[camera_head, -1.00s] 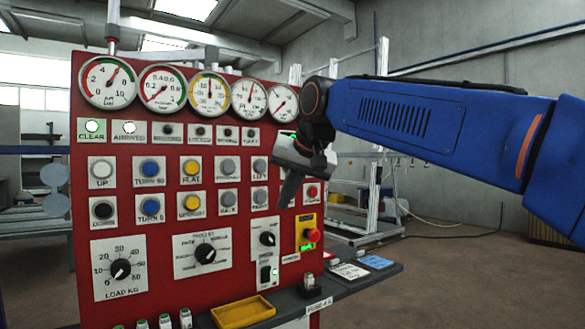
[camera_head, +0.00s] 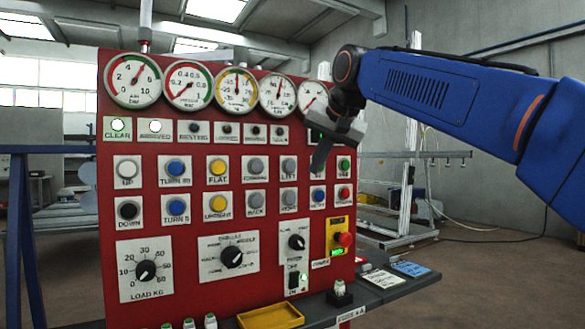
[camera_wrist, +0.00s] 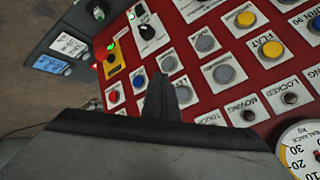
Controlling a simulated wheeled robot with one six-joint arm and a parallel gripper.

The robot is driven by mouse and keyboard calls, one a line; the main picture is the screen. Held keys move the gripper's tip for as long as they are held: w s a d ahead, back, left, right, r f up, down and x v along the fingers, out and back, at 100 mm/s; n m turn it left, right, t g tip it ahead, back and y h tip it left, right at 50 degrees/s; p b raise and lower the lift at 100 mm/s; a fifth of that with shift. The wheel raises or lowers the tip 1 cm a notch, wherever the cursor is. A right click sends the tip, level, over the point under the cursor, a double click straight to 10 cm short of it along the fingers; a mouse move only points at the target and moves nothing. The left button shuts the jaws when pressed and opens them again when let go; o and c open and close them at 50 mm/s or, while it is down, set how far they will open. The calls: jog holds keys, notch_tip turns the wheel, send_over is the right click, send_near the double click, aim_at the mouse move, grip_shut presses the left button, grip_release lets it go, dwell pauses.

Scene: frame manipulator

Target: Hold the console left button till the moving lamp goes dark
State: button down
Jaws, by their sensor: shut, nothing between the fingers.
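The red console (camera_head: 208,135) stands upright in the head view. Its left button, grey with a worn label, is in the upper button row (camera_head: 289,166). In the wrist view, upside down, it is a grey button (camera_wrist: 183,93) partly behind my finger. The moving lamp (camera_head: 254,132) is a small dark disc above the buttons, also dark in the wrist view (camera_wrist: 248,115). My gripper (camera_head: 317,168) is shut and empty, its tip in front of the panel just right of the left button. I cannot tell whether it touches the panel.
The clear lamp (camera_head: 118,125) and arrived lamp (camera_head: 155,126) are lit white. Close by are the grey right button (camera_head: 289,197), a blue button (camera_head: 318,195) and a red stop knob (camera_head: 344,239). A shelf with a yellow tray (camera_head: 270,316) juts out below.

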send_near(291, 172)
jog(key=shift+w+a+f, duration=0.15)
jog(key=shift+w+f, duration=0.2)
jog(key=shift+f, duration=0.35)
jog(key=shift+w+a+f, duration=0.1)
jog(key=shift+w+f, duration=0.25)
jog(key=shift+f, duration=0.35)
jog(key=shift+w+a+f, duration=0.15)
jog(key=shift+w+f, duration=0.2)
jog(key=shift+f, duration=0.35)
jog(key=shift+w+a, duration=0.15)
jog(key=shift+w, duration=0.05)
dwell(0.5)
jog(key=shift+w+a, duration=0.1)
jog(key=shift+w, duration=0.05)
jog(key=shift+w+a, duration=0.25)
jog(key=shift+w, duration=0.1)
dwell(2.4)
